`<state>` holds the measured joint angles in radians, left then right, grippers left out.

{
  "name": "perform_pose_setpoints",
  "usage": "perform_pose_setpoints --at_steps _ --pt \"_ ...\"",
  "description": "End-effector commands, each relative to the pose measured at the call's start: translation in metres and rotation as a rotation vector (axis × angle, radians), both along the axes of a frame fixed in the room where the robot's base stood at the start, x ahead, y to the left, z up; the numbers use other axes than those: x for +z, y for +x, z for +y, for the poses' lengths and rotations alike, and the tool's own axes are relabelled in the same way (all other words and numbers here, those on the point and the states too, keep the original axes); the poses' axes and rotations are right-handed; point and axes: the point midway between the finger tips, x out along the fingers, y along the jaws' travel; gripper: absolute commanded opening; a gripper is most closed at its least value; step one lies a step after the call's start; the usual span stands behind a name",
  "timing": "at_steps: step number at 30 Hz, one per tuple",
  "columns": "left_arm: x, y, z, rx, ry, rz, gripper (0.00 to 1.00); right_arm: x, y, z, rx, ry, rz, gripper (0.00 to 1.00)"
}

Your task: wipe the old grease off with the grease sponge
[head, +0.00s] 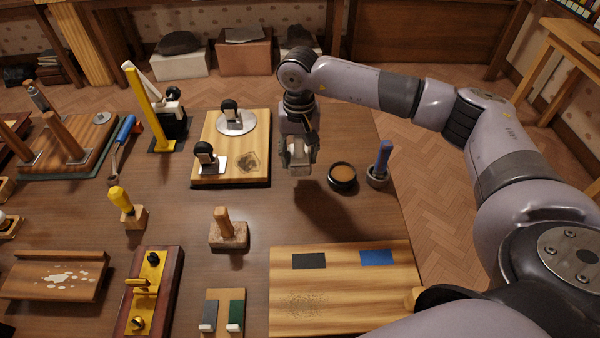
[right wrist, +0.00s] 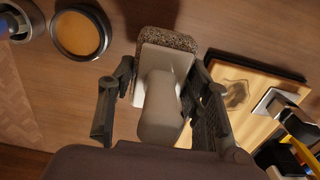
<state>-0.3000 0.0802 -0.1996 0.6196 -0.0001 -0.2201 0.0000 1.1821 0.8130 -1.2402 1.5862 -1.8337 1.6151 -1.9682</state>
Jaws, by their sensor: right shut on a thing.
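My right gripper (head: 299,160) is shut on the grease sponge, by its pale handle (right wrist: 160,110). In the right wrist view the sponge's white backing plate and its rough grey-brown pad (right wrist: 168,38) show beyond the fingers. The sponge is held above the table, left of the round tin. A dark grease patch (head: 248,162) lies on the near right part of a light wooden board (head: 215,130), left of my gripper. The patch also shows in the right wrist view (right wrist: 237,95), apart from the sponge. My left gripper is not in view.
On that board stand two black-knobbed tools on metal plates (head: 237,122). A round tin with brown contents (head: 342,176) and a blue-handled tool in a cup (head: 381,165) stand to the right. A wooden block with a peg (head: 228,232) and a larger board (head: 340,300) are nearer.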

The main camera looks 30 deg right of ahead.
Motion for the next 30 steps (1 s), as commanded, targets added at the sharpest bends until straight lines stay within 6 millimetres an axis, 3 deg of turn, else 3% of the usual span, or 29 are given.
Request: perform_pose_setpoints --at_steps 5,16,30 --pt "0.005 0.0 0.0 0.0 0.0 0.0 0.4 0.009 0.001 0.0 0.0 0.0 -0.002 0.05" --pt "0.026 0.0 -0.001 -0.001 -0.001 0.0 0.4 0.049 0.0 0.0 0.0 0.0 -0.001 0.05" --pt "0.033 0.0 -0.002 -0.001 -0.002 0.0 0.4 0.051 0.0 0.002 -0.062 0.001 0.0 0.05"
